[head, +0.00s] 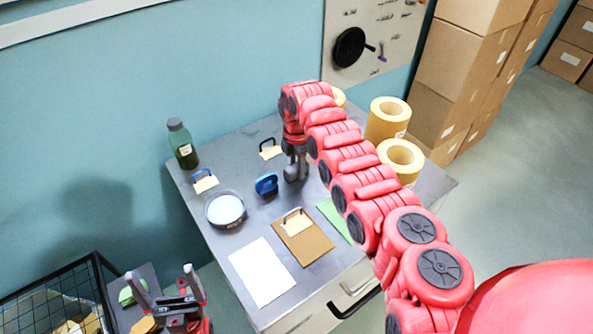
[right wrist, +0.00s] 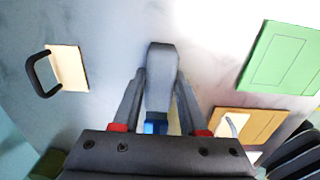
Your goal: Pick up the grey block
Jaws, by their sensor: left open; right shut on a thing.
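My right gripper (head: 295,168) reaches down over the back middle of the grey table, its arm crossing from the lower right. In the right wrist view its two fingers are shut on the grey block (right wrist: 162,68), a dark grey piece with a rounded end that sticks out past the fingertips. In the head view the block is hard to tell from the fingers. I cannot tell whether it touches the table. My left gripper (head: 165,283) is open and empty at the lower left, off the table and beside the wire basket.
A wire basket (head: 50,293) stands lower left.

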